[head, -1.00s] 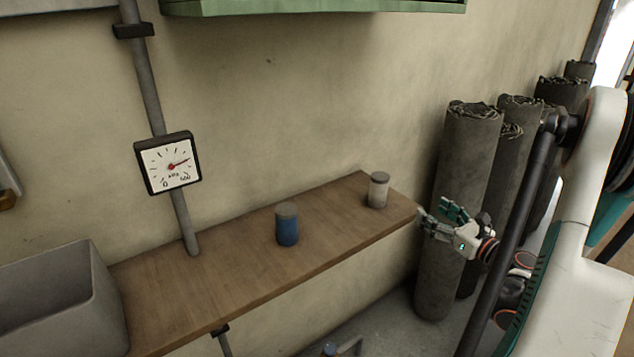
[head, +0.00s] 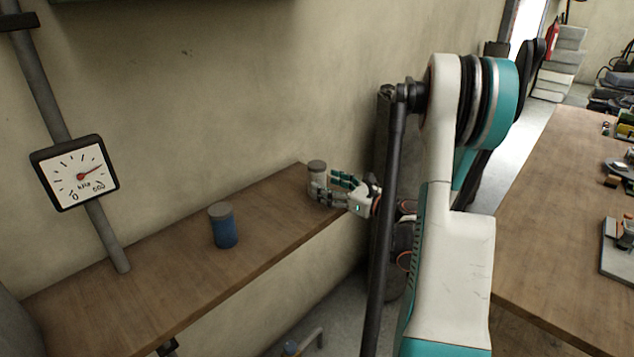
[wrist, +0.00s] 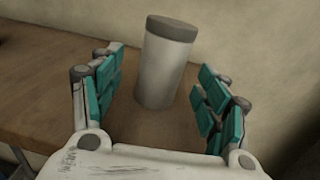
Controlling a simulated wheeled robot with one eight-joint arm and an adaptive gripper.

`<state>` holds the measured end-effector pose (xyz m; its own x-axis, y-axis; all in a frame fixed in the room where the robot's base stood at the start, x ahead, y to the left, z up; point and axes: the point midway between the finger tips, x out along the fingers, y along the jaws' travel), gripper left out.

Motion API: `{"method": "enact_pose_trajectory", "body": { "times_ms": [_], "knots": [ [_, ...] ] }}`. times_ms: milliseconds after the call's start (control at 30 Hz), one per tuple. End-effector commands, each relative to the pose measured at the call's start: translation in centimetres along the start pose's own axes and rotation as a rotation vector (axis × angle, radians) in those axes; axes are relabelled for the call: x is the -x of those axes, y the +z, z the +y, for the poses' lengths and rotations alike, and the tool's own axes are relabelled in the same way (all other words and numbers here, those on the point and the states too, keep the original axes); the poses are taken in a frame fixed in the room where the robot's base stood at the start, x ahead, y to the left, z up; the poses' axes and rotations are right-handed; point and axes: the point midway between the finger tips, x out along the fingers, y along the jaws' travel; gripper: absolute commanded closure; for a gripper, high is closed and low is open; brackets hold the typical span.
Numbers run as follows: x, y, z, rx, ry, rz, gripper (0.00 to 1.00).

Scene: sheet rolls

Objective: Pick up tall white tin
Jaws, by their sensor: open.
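The tall white tin (head: 317,175) with a grey lid stands upright near the far right end of the wooden shelf. It also shows in the wrist view (wrist: 165,68), upright and between my fingers. My gripper (head: 330,190) is open at the tin, with a finger on either side of it. In the wrist view my gripper (wrist: 160,95) has teal pads left and right of the tin, with gaps visible on both sides. The tin's lower edge is in view, resting on the wood.
A blue tin (head: 223,228) with a grey lid stands on the wooden shelf (head: 180,290), left of the white tin. A pressure gauge (head: 75,172) on a pipe is at the left. The wall runs close behind the shelf. A large wooden table (head: 560,200) is at the right.

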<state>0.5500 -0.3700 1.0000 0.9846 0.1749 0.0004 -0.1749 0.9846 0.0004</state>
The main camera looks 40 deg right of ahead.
Motion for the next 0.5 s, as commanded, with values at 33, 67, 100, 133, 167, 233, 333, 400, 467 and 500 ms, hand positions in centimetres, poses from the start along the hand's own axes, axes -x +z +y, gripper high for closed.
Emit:
{"method": "enact_pose_trajectory", "body": {
  "times_ms": [33,67,100,133,167,233,333,400,467,500],
  "knots": [
    [-0.8,-0.2,0.1,0.000,0.004,0.000,0.31],
    [-1.2,-0.2,0.0,0.000,0.004,0.000,0.31],
    [-1.9,-0.2,-0.1,0.000,0.003,0.000,0.31],
    [-2.3,-0.2,-0.1,0.000,0.004,0.000,0.31],
    [-2.8,-0.2,-0.1,0.000,0.005,0.000,0.31],
    [-3.6,-0.1,-0.2,0.000,0.003,0.000,0.31],
    [-4.3,0.0,-0.1,0.000,0.003,0.000,0.31],
    [-4.5,0.1,-0.2,0.000,0.002,0.000,0.31],
    [-4.5,0.1,-0.2,0.000,0.001,0.000,0.31],
    [-4.5,0.1,-0.2,0.000,0.001,0.000,0.31]
  ]
}}
